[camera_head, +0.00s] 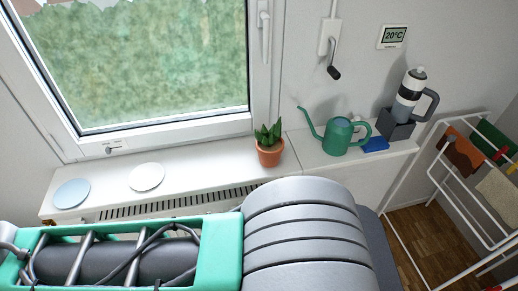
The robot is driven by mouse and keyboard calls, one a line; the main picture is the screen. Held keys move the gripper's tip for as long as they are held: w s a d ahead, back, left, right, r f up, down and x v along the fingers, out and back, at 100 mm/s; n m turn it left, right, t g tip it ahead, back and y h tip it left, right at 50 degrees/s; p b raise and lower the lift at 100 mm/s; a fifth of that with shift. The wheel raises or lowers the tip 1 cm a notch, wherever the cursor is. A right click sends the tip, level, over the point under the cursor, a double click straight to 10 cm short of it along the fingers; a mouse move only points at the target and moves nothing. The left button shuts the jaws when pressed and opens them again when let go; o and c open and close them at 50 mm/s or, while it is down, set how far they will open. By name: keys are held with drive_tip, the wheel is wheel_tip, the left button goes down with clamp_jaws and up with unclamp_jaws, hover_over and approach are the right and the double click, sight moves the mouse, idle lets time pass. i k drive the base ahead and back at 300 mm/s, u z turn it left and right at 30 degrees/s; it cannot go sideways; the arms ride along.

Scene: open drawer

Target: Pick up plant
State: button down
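A small green plant (268,134) in a terracotta pot (270,153) stands upright on the white window sill (208,160), just right of the window's lower corner. Nothing touches it. My arm's large grey and green links fill the lower left and middle of the head view, in front of the sill. My gripper is not in view.
Right of the plant stand a green watering can (339,137), a blue object (376,145) and a flask (408,95) in a dark holder. Two round discs (147,177) (72,193) lie left on the sill. A white drying rack (438,190) stands at right. The window handle (264,35) is above.

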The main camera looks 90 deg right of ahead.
sight(270, 146)
drive_tip(key=u, duration=0.05)
drive_tip(key=k, duration=0.25)
drive_tip(key=z, duration=2.95)
drive_tip(key=k, duration=0.7)
drive_tip(key=u, duration=0.85)
drive_tip(key=i, duration=0.35)
drive_tip(key=u, duration=0.05)
